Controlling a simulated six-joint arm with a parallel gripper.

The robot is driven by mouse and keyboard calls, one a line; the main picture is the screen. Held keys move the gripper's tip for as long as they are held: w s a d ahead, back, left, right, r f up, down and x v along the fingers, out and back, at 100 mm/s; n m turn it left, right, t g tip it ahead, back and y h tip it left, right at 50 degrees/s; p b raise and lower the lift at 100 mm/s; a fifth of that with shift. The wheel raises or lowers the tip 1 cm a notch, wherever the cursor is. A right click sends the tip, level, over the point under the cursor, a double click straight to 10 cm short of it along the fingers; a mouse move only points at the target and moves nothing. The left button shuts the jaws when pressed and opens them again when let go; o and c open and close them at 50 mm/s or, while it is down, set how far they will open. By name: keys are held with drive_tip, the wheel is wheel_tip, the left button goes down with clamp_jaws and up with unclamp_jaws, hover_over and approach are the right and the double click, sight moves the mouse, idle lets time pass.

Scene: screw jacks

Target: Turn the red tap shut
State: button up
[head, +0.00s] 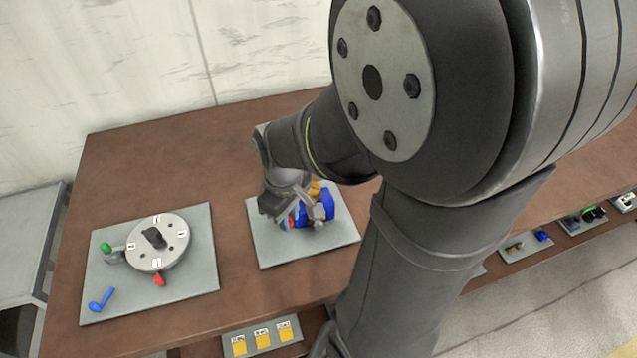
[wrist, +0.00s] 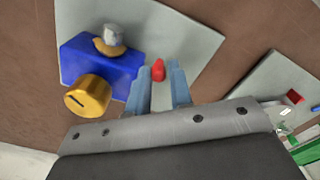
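The red tap (wrist: 158,71) is a small red handle beside the blue block (wrist: 100,68). In the wrist view it sits between the tips of my gripper (wrist: 161,72). The fingers are apart, with a visible gap on the right of the tap; contact on the left is unclear. The block carries a large slotted yellow knob (wrist: 88,96) and a grey cap on a yellow collar (wrist: 112,38). In the head view my gripper (head: 300,212) is over the block (head: 327,203) and largely hides the tap.
The block's grey plate (head: 336,239) lies on the brown table (head: 240,160). Left of it, another plate (head: 195,290) bears a round grey dial (head: 172,250), with green, red and blue parts around it. Labelled yellow cards (head: 261,337) lie on a plate at the front.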

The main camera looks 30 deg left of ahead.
drive_tip(key=shift+w, duration=0.1)
drive_tip(key=m, duration=0.2)
drive_tip(key=a+m, duration=0.2)
drive_tip(key=m, duration=0.1)
drive_tip(key=shift+s+m, duration=0.3)
drive_tip(key=shift+s, duration=0.1)
drive_tip(key=a+m, duration=0.1)
drive_tip(key=m, duration=0.1)
drive_tip(key=a+m, duration=0.1)
drive_tip(key=m, duration=0.2)
wheel_tip(320, 180, up, 17)
drive_tip(key=w+d+f+n+t, duration=0.1)
drive_tip(key=w+d+n, duration=0.2)
drive_tip(key=w+d, duration=0.6)
drive_tip(key=w+d+f+n+t, duration=0.2)
drive_tip(key=w+d, duration=0.6)
drive_tip(key=d, duration=0.8)
drive_tip(key=shift+w+n, duration=0.35)
drive_tip(key=shift+n, duration=0.65)
